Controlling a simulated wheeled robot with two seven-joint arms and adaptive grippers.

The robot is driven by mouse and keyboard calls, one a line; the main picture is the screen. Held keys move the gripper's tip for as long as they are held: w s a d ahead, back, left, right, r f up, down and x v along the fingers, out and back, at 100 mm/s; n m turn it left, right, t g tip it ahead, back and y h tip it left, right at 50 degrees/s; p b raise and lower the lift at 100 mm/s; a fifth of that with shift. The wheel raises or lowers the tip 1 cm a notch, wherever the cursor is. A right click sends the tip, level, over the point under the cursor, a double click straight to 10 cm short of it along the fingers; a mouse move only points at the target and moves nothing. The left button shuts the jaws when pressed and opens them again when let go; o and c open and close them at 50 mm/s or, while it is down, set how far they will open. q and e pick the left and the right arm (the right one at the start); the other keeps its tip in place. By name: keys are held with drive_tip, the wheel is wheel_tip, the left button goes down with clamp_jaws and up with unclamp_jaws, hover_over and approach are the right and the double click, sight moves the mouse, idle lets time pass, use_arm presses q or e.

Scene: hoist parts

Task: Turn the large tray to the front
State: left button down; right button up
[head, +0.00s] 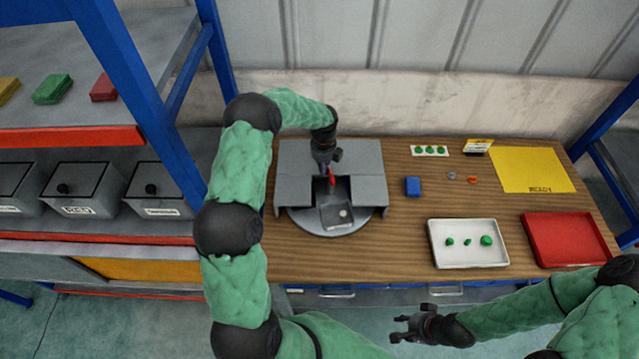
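A grey turntable (308,220) sits on the wooden table under a grey housing (295,190) with a gap at its front. In the gap a dark grey tray (334,216) faces the front, with a small pale round piece and a label in it. I cannot tell whether it is the large tray; the housing hides the rest. My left gripper (329,172) points down into the gap, at a small red part (332,181). Whether its fingers are closed on the red part is too small to tell. My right gripper (396,328) is open and empty, before the table's front edge.
A white tray (468,260) with green pieces, a red tray (567,256), a yellow mat (532,170), a blue block (412,187) and a white card (429,151) with green pieces lie to the right. A blue-framed shelf (120,80) with grey bins stands at left.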

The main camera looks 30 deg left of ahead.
use_arm(q)
drive_tip(key=shift+w+d+m, duration=0.1)
drive_tip(key=shift+w+m, duration=0.15)
drive_tip(key=shift+m, duration=0.35)
drive_tip(key=shift+s+a, duration=0.3)
drive_tip(key=shift+a, duration=0.05)
drive_tip(key=shift+r+p, duration=1.8)
drive_tip(key=shift+r, duration=1.2)
